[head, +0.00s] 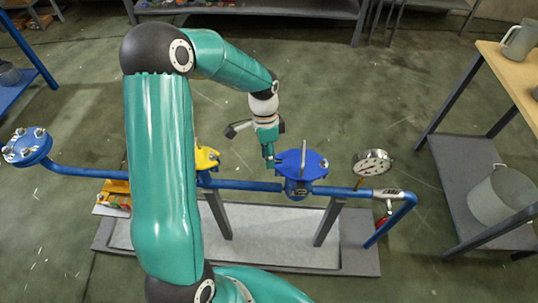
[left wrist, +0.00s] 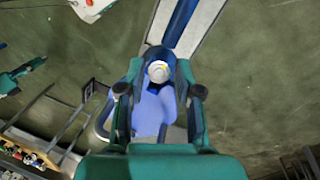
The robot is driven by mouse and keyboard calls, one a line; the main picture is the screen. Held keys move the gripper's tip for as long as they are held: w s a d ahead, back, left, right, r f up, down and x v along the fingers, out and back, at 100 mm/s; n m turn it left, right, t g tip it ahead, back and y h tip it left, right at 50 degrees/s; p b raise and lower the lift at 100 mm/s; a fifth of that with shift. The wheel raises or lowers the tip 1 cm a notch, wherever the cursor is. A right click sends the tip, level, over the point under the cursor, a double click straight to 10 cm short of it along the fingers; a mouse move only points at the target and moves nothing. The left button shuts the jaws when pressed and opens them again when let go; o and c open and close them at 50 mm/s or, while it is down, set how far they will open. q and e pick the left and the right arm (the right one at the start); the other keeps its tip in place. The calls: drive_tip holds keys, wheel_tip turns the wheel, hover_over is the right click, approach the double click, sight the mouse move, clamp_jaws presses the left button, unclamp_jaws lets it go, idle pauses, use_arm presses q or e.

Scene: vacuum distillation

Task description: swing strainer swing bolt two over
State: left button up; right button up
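The strainer is a blue body under a flat blue cover (head: 310,163) on the blue pipe. A thin grey rod stands upright at the cover. My left gripper (head: 268,158) points down at the cover's left edge in the head view. In the left wrist view its fingers (left wrist: 159,75) flank a pale round bolt end (left wrist: 158,71), with a blue surface behind it. Whether they grip or only surround it I cannot tell. The strainer's left side is partly hidden behind my gripper. My right gripper is out of view.
A yellow fitting (head: 207,159) sits left of the strainer, partly behind my arm. A round gauge (head: 372,163) stands to its right. The pipe's blue end flange (head: 27,147) is at far left. A wooden-topped table (head: 512,72) with containers is at right.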

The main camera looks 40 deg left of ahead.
use_arm(q)
clamp_jaws()
drive_tip(key=shift+d, duration=0.25)
drive_tip(key=shift+a, duration=0.2)
drive_tip(key=shift+w+d+r+g+y+p, duration=0.3)
drive_tip(key=shift+w+d+g+y+p, duration=0.1)
drive_tip(key=shift+g+y, duration=0.15)
drive_tip(key=shift+w+d+r+n+g+y+p, duration=0.1)
drive_tip(key=shift+w+d+n+g+y+p, duration=0.15)
drive_tip(key=shift+w+d+g+y, duration=0.45)
drive_tip(key=shift+w+d+r+n+g+y+p, duration=0.15)
drive_tip(key=shift+w+d+g+y+p, duration=0.2)
drive_tip(key=shift+g+y, duration=0.6)
drive_tip(key=shift+f+y, duration=0.1)
drive_tip(key=shift+y, duration=0.2)
unclamp_jaws()
drive_tip(key=shift+d, duration=0.1)
